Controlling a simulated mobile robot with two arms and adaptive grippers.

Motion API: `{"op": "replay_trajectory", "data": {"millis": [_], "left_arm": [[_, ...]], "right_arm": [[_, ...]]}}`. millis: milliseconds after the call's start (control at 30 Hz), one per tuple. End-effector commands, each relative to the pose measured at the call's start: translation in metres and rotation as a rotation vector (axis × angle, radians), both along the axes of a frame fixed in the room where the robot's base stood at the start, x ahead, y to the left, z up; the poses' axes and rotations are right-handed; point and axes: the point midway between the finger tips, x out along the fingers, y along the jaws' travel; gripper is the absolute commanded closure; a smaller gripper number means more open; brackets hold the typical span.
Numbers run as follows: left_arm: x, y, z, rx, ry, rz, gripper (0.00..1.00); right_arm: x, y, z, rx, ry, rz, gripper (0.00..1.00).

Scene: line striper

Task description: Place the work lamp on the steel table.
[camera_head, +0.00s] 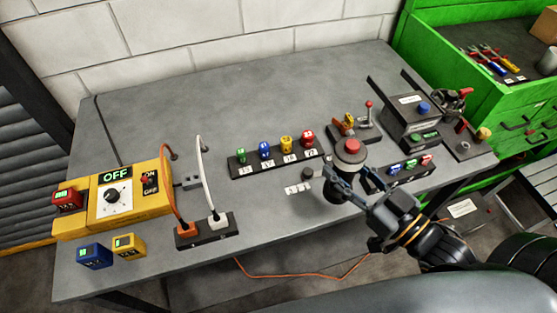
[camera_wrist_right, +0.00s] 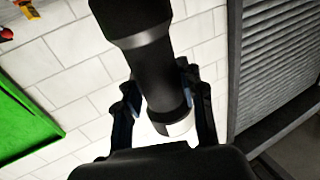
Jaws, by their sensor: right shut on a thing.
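The right wrist view shows the dark lamp body (camera_wrist_right: 156,72) between the two fingers of the gripper (camera_wrist_right: 163,108), with a bright white end. I cannot tell whether the lamp touches the table top. My left gripper is not in view.
A yellow control box (camera_head: 150,205) and a cable socket block (camera_head: 207,232) stand left. A rack of coloured blocks (camera_head: 277,160) is left of the lamp, a dark grey box (camera_head: 408,122) right of it. A green cabinet (camera_head: 432,62) stands right. The table's back left is clear.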

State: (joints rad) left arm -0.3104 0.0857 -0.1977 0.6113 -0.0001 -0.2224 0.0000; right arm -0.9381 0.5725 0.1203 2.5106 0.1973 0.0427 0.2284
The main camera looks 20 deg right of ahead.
Motion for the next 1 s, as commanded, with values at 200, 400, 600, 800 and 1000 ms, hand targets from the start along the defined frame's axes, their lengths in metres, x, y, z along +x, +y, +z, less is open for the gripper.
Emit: {"op": "replay_trajectory", "data": {"millis": [200,400,600,800,1000], "left_arm": [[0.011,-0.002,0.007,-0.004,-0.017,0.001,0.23],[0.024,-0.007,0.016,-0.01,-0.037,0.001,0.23],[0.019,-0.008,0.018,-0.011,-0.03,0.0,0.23],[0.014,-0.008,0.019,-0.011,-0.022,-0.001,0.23],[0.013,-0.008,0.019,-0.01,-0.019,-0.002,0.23]], "right_arm": [[0.031,0.044,-0.017,0.006,-0.008,-0.003,1.0],[0.051,0.075,-0.055,0.001,-0.002,-0.003,1.0],[0.061,0.091,-0.079,-0.001,-0.004,-0.002,1.0],[0.066,0.098,-0.098,-0.002,-0.001,-0.002,1.0],[0.065,0.098,-0.119,0.0,-0.004,-0.001,1.0]]}}
